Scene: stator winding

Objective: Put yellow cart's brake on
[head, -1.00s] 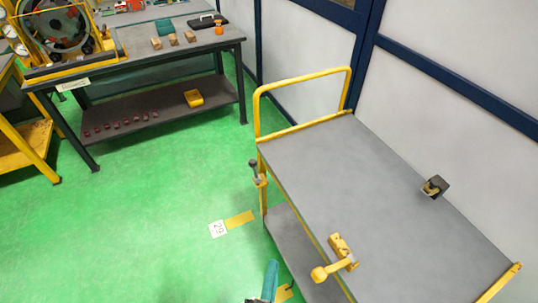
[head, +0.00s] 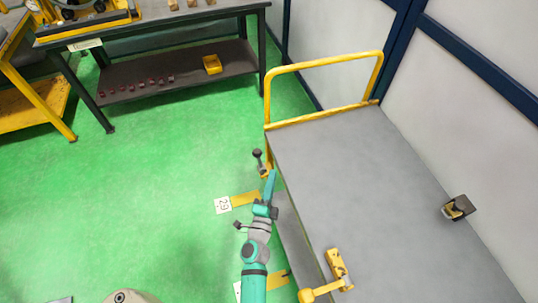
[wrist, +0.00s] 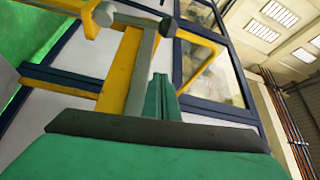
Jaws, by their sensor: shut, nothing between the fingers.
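A lever with a dark knob (head: 257,153) stands up beside the near-left corner post, below the handle. My gripper (head: 271,178) is shut and empty, close to this lever on the near side. In the head view I cannot tell whether they touch. In the wrist view my green fingers (wrist: 161,96) point up beside a grey bar (wrist: 145,70) and a yellow post (wrist: 120,70). A grey crosspiece with rounded ends (wrist: 135,20) shows above them.
A yellow clamp-like part (head: 337,268) sits on the deck's left edge, and a dark bracket (head: 458,207) on its right edge. A floor sign marked 29 (head: 222,205) lies left of the cart. Green floor (head: 170,160) is open to the left. A workbench (head: 180,70) stands behind.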

